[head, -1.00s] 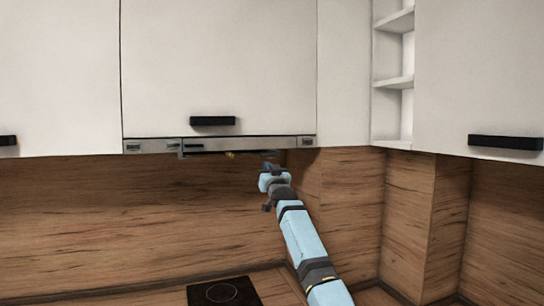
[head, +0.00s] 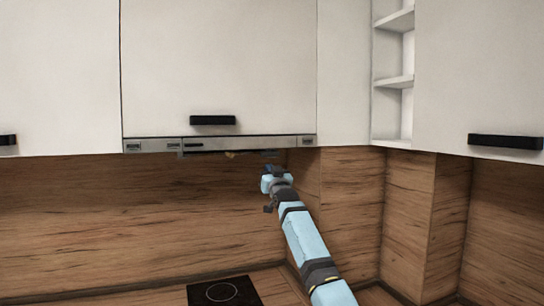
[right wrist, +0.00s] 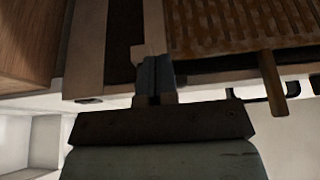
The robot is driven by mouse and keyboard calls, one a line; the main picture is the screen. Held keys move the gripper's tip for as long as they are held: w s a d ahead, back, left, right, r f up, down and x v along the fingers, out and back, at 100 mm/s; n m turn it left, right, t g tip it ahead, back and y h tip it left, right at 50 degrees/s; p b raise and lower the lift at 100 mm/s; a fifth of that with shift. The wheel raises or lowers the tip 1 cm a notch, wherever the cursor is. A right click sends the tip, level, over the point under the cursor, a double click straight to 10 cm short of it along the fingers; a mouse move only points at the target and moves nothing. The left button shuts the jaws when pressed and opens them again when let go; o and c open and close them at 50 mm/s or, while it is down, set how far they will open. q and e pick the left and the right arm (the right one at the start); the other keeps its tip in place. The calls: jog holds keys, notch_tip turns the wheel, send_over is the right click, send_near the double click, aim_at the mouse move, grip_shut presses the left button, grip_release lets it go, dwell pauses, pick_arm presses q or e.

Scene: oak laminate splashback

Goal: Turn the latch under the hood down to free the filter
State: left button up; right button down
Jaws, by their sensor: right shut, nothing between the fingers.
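The hood (head: 240,143) is a slim metal strip under the middle wall cabinet. In the right wrist view its underside shows a brownish slatted filter (right wrist: 225,28) at the top right. A short brown bar, which looks like the latch (right wrist: 271,82), sticks out across the filter's edge; in the head view it is only a tiny yellowish spot (head: 230,155) below the hood. My right gripper (head: 268,169) is just under the hood's right part. Its fingers (right wrist: 155,72) are shut and empty, to the left of the bar and apart from it. My left gripper is out of view.
White cabinets with black handles (head: 213,120) are above, and open corner shelves (head: 394,82) are to the right. The wooden splashback (head: 110,210) is behind my right arm. A black hob (head: 224,292) is below. The space left of the arm is free.

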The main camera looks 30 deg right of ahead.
jog(key=shift+w, duration=0.3)
dwell(0.5)
jog(key=shift+s+d+f, duration=0.1)
jog(key=shift+d+f, duration=0.15)
jog(key=shift+d, duration=0.2)
dwell(0.4)
jog(key=shift+w, duration=0.3)
dwell(0.6)
jog(key=shift+d, duration=0.25)
jog(key=shift+s+d+f, duration=0.1)
jog(key=shift+d+f, duration=0.05)
jog(key=shift+d, duration=0.1)
dwell(0.3)
jog(key=shift+w+p, duration=0.3)
jog(key=shift+p, duration=0.05)
dwell(0.4)
jog(key=shift+s, duration=0.1)
